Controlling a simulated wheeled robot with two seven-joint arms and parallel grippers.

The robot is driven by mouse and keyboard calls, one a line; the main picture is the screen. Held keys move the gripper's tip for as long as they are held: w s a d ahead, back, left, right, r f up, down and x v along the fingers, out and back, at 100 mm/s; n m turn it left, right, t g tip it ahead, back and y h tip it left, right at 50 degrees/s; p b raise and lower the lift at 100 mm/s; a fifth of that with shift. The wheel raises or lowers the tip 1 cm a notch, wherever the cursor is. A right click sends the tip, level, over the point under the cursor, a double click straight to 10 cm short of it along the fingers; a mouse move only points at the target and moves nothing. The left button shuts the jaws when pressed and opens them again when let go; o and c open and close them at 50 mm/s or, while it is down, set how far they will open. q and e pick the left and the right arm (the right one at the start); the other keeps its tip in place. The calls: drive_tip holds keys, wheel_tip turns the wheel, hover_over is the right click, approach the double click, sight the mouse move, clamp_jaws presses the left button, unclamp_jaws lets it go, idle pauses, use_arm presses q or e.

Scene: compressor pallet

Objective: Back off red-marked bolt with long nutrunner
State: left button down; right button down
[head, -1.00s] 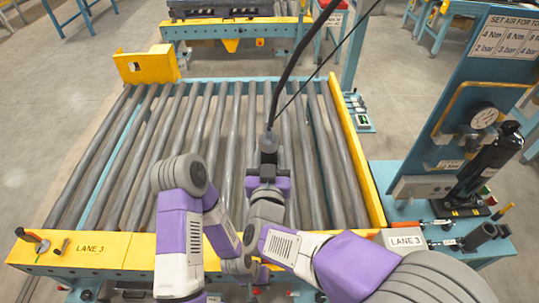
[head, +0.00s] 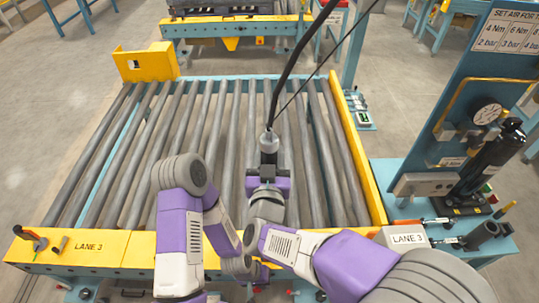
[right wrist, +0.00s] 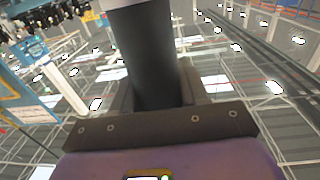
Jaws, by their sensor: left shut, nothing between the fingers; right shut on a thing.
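My right gripper (right wrist: 155,95) is shut on a dark cylindrical tool body (right wrist: 145,50), seen close up in the right wrist view. In the head view this tool (head: 268,143) stands upright above my right wrist, over the rollers, with a black hose rising from its top. Whether it is the long nutrunner I cannot tell. My left gripper (head: 262,273) is low at the front edge of the conveyor, partly hidden by my arms, shut and empty. I cannot make out a red-marked bolt or a compressor on the near conveyor.
The roller conveyor (head: 110,160) is bare, with yellow edges marked LANE 3. At right, a blue stand (head: 395,175) holds a pressure gauge (head: 487,114), a black tool (head: 495,155) and smaller tools. An air-setting sign (head: 505,40) is above. A second conveyor (head: 235,28) carries a dark load.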

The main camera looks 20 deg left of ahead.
drive_tip(key=shift+f, duration=0.2)
drive_tip(key=shift+s+d+f+b, duration=0.1)
drive_tip(key=shift+s+f+b, duration=0.05)
drive_tip(key=shift+f+b, duration=0.15)
idle(1.3)
drive_tip(key=shift+r, duration=0.2)
drive_tip(key=shift+r+p, duration=2.25)
drive_tip(key=shift+r, duration=0.35)
drive_tip(key=shift+w, duration=0.2)
